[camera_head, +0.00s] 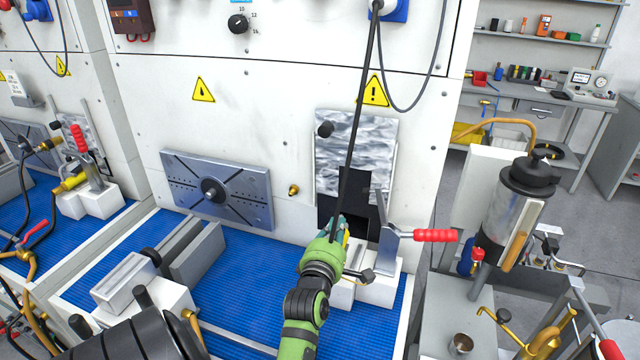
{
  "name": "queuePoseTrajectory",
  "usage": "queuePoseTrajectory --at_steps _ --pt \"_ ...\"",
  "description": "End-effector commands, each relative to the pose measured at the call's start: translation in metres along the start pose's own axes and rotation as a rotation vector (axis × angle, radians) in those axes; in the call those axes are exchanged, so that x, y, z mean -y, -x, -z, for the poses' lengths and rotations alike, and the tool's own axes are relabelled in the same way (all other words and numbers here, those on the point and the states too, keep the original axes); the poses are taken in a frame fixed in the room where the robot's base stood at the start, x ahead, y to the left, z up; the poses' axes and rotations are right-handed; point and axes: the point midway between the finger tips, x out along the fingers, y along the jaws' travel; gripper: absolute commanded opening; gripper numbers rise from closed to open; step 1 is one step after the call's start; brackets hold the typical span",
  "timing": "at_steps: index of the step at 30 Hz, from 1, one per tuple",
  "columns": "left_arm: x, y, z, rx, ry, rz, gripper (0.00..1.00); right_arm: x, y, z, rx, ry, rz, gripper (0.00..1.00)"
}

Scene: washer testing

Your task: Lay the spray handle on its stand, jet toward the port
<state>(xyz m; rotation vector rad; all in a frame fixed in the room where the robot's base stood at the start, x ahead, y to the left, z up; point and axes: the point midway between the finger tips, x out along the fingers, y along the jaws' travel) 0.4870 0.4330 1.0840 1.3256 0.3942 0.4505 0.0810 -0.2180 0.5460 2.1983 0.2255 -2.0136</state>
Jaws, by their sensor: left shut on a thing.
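My left gripper (336,236) is above the blue mat, in front of the white washer panel. It is shut on the spray handle (346,238), of which only a small yellow and teal bit shows; my gripper hides the rest. I cannot tell where its jet points. A black hose (358,110) runs from the top of the panel down to the gripper. The white stand (378,290) is just right of and below the gripper, partly hidden by my arm. I cannot tell whether the handle touches it. A dark opening (333,207), possibly the port, is behind the gripper. My right gripper is not in view.
A toggle clamp with a red handle (435,236) rises beside the stand. A slotted metal plate (220,190) and brass nozzle (293,190) are on the panel. A grey vise (160,270) is on the left. A steel cylinder (512,210) stands on the right. Blue mat (245,285) lies bare between.

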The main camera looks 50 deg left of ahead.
Motion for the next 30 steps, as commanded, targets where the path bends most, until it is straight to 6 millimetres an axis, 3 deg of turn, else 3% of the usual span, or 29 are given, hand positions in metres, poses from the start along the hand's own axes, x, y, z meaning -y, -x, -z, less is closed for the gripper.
queuePoseTrajectory --at_steps 8,30 --pt "-0.001 -0.007 -0.006 0.0 -0.001 -0.007 0.0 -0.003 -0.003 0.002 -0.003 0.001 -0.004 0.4" --pt "0.017 -0.06 -0.004 0.0 -0.003 -0.008 0.0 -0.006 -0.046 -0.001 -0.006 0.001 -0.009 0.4"
